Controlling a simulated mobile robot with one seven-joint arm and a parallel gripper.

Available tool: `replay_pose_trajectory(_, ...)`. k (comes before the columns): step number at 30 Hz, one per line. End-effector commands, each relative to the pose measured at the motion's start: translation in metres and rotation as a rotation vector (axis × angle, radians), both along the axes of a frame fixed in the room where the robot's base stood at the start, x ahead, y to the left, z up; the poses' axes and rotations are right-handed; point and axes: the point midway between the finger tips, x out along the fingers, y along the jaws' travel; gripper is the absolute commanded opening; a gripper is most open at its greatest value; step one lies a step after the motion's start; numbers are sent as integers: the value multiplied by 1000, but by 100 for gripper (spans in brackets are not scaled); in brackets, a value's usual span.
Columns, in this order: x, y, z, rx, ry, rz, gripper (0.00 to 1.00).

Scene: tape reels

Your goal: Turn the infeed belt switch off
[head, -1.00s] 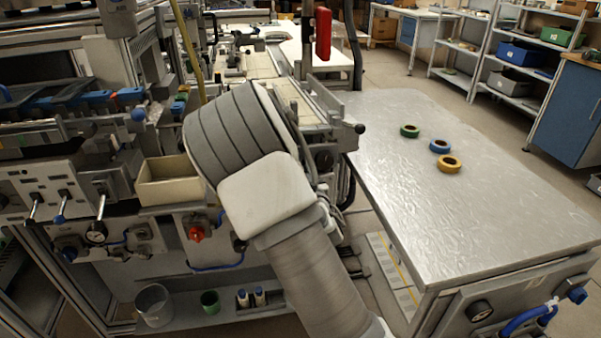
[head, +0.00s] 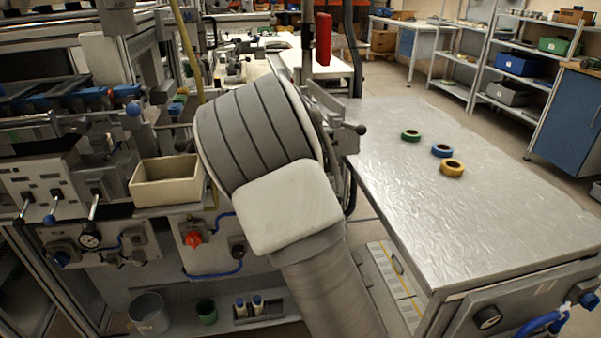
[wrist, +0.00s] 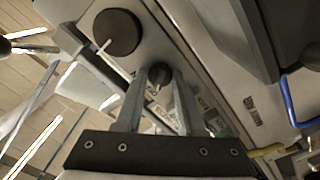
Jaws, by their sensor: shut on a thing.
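In the wrist view my gripper (wrist: 159,84) has its two grey fingers on either side of a small black rotary knob (wrist: 158,72) with a light pointer line. It is shut on this knob, which sits on a pale panel. I take it for the infeed belt switch, but no readable label confirms that. A larger black round knob (wrist: 117,32) with a white pointer is up and left of it, apart from the fingers. In the head view my own arm hides the gripper and the gripped knob.
A metal table (head: 480,220) at right holds a green reel (head: 411,135), a blue reel (head: 441,150) and a yellow reel (head: 452,168). A beige bin (head: 167,183) and a red rotary switch (head: 193,239) are on the machine at left. A blue cable (wrist: 290,100) runs right of the gripper.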

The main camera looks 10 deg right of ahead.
Motion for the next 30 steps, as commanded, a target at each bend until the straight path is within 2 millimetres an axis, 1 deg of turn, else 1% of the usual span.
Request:
replay_pose_trajectory(6,0,0,0,-37,0,0,0)
replay_pose_trajectory(18,0,0,0,-41,0,0,0)
replay_pose_trajectory(19,0,0,0,-41,0,0,42)
replay_pose_trajectory(21,0,0,0,-41,0,0,54)
replay_pose_trajectory(23,0,0,0,-41,0,0,65)
replay_pose_trajectory(24,0,0,0,-40,0,0,68)
replay_pose_trajectory(30,0,0,0,-40,0,0,68)
